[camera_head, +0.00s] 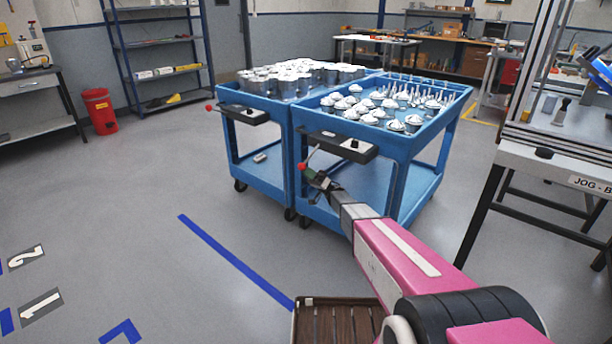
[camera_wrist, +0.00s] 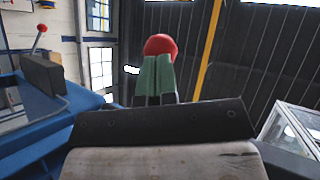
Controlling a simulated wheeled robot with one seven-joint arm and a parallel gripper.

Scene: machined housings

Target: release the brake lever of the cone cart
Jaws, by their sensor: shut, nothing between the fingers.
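The cone cart is the right blue cart (camera_head: 400,145), with white cone-shaped parts (camera_head: 372,108) in its top tray. Its brake lever has a red knob (camera_head: 302,166) and a thin rod that slants down and left from the black block (camera_head: 335,143) on the cart's near end. My gripper (camera_head: 311,176) is shut and empty, with its tips right at the knob. In the wrist view the red knob (camera_wrist: 160,45) shows just beyond my green fingertips (camera_wrist: 155,70). I cannot tell whether they touch. The lever rod is hidden there.
A second blue cart (camera_head: 255,155) with grey, white-topped parts stands close on the left. Its red-knobbed lever (camera_head: 209,108) points left; it also shows in the wrist view (camera_wrist: 42,28). A bench (camera_head: 560,165) stands at right. Floor at left is clear, with blue tape (camera_head: 235,260).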

